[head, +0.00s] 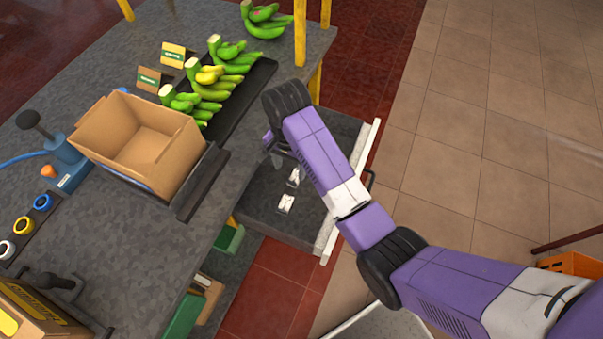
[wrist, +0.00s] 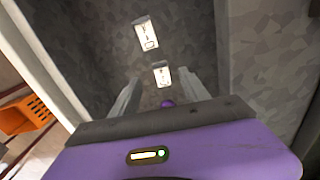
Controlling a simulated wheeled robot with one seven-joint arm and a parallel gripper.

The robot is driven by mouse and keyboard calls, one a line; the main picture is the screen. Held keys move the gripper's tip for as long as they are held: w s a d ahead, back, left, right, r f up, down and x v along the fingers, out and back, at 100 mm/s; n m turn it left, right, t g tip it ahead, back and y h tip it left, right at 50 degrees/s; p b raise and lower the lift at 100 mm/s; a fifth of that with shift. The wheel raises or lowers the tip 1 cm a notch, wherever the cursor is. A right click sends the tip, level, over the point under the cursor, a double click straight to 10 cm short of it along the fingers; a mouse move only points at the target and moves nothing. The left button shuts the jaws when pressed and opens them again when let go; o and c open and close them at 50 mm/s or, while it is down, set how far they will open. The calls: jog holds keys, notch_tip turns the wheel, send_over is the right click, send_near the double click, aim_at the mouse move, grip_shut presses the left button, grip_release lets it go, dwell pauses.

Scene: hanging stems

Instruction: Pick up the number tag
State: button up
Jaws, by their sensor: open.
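Two small white number tags with dark marks lie apart in an open grey drawer. In the head view, one tag (head: 293,177) is farther back and the other tag (head: 286,203) is nearer the front. In the wrist view, one tag (wrist: 146,35) lies beyond my fingertips and the other tag (wrist: 161,74) shows between the fingers. My gripper (wrist: 158,80) is open and empty, pointing down into the drawer. I cannot tell its height above the tags. In the head view my arm hides most of the gripper (head: 280,157).
The drawer (head: 265,220) has a pale front edge at right and sits beneath the grey worktop (head: 150,240). An open cardboard box (head: 150,140) and a dark tray of bananas (head: 245,88) stand on the worktop. An orange crate (head: 572,263) is on the floor at right.

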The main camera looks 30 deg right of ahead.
aim_at(291, 183)
notch_tip(291, 183, down, 2)
jog(key=shift+s+f, duration=0.1)
jog(key=shift+f, duration=0.05)
jog(key=shift+f+p, duration=0.3)
jog(key=shift+f, duration=2.4)
grip_shut()
